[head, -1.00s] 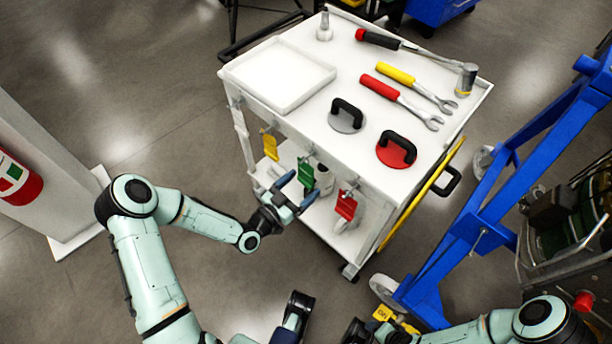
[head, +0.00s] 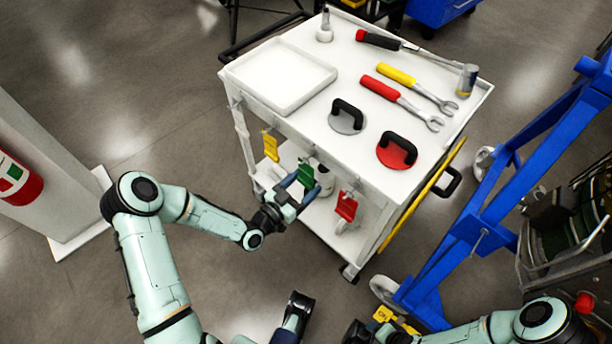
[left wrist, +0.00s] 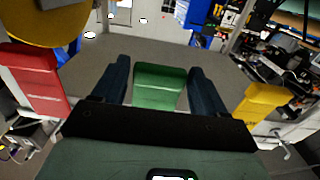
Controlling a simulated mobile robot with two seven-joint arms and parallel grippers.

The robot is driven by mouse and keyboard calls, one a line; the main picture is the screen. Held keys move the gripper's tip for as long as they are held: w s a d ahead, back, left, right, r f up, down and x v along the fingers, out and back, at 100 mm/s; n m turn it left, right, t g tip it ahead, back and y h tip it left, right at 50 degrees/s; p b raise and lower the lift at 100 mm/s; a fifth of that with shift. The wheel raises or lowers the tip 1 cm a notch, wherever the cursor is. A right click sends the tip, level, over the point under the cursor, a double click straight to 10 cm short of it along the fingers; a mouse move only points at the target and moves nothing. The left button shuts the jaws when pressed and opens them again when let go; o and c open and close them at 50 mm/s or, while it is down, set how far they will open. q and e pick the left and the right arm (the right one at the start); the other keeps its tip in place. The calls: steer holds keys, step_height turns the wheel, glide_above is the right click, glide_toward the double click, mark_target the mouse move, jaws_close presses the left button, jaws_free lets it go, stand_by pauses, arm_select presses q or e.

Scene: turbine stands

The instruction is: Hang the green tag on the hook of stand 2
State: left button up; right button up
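The green tag (head: 306,173) hangs at the front side of the white cart (head: 375,172), between a yellow tag (head: 270,145) and a red tag (head: 347,206). My left gripper (head: 305,185) is open at the green tag, with one finger on each side of it. In the left wrist view the green tag (left wrist: 159,86) stands between the two dark fingers, with a gap visible on either side. My right arm is at the lower right in the head view; its gripper (head: 357,333) is dark and cut by the frame edge. No number marking stand 2 is legible.
A blue stand frame (head: 470,225) stands right of the cart, with a small yellow label (head: 383,314) near its foot. Tools, a white tray (head: 300,104) and two suction-type handles lie on the cart top.

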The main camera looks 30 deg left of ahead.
arm_select(q)
steer(key=shift+s, duration=0.15)
jaws_close()
steer(key=shift+s+a, duration=0.1)
steer(key=shift+s, duration=0.05)
steer(key=shift+s+a, duration=0.15)
steer(key=shift+s, duration=0.3)
steer(key=shift+p+v, duration=0.4)
steer(key=shift+v, duration=0.9)
